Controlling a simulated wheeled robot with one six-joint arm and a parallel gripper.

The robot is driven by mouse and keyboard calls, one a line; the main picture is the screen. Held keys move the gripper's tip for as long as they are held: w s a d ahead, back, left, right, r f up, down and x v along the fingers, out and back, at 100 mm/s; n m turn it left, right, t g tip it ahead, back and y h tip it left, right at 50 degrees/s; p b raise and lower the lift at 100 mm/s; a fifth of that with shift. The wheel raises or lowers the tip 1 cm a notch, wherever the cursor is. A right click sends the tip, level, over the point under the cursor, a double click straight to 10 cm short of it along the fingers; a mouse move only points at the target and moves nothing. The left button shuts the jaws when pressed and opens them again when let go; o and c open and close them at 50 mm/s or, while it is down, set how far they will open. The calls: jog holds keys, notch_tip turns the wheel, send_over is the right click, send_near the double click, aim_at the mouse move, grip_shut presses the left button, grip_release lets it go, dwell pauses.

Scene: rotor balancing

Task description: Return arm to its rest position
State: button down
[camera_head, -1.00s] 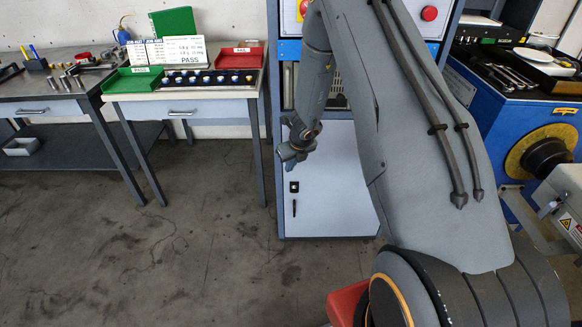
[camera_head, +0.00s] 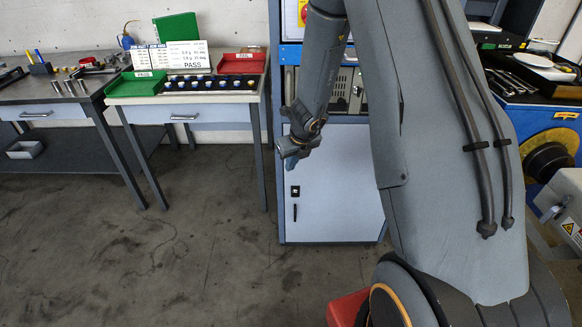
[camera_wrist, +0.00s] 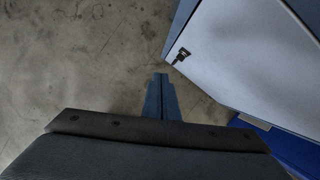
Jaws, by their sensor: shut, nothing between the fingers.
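My arm rises from my base at the lower right of the head view and bends down in front of the cabinet.
A grey cabinet (camera_head: 340,205) stands close behind my gripper; its latch (camera_wrist: 183,54) shows in the wrist view. A table at the left bears a green tray (camera_head: 135,84), a red tray (camera_head: 238,65) and a PASS card (camera_head: 190,55). Open floor (camera_head: 200,250) lies at the front left.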

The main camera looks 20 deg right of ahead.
jog(key=s+a+r+n+g+y, duration=0.1)
jog(key=s+a+r+n, duration=0.2)
jog(key=s+r+n, duration=0.5)
jog(key=s+a+r+n+g, duration=0.1)
jog(key=s+a+r+n, duration=0.3)
jog(key=n, duration=0.6)
jog(key=s+d+r+n+g+h, duration=0.1)
jog(key=s+r+n, duration=0.1)
jog(key=s+n, duration=0.6)
jog(key=s+d+r+n+g, duration=0.1)
jog(key=s+n, duration=0.7)
jog(key=shift+s+r+h, duration=0.2)
jog(key=shift+r+h, duration=0.2)
jog(key=c, duration=2.5)
grip_release()
